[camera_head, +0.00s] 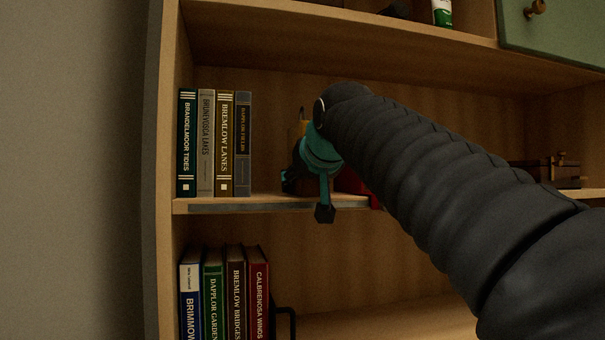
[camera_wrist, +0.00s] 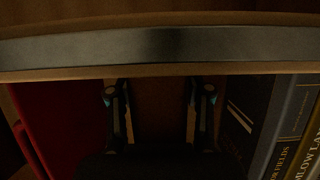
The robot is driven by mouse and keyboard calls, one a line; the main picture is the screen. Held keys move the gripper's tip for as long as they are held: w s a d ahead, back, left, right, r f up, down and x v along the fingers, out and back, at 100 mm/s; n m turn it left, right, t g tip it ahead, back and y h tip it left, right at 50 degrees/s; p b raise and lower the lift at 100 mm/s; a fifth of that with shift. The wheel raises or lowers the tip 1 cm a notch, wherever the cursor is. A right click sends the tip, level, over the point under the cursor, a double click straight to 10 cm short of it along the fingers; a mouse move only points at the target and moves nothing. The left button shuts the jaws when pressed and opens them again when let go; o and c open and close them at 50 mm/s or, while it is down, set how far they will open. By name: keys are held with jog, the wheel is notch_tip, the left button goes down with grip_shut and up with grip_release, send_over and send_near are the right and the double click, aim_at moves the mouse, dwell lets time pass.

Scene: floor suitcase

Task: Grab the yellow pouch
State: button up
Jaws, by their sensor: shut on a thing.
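A dull yellow-brown patch (camera_head: 297,131), which looks like the yellow pouch, shows just behind my gripper on the middle shelf, right of the upright books. My gripper and arm hide most of it. My gripper (camera_head: 306,190) reaches into the shelf at its front edge. In the wrist view its two fingers (camera_wrist: 158,105) stand apart on either side of a dim brown surface. They are shut on what looks like the pouch, though the dark picture hides the exact contact.
Several upright books (camera_head: 215,145) stand close to the left of my gripper. A red object (camera_head: 350,183) sits close to the right, partly behind my arm. The shelf's front edge (camera_head: 245,207) runs below. More books (camera_head: 224,295) fill the lower shelf; a brown box (camera_head: 540,174) sits far right.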

aim_at(303, 129)
notch_tip(303, 129, up, 9)
jog(key=shift+w+f+p, duration=0.1)
jog(key=shift+p, duration=0.6)
jog(key=shift+r, duration=0.5)
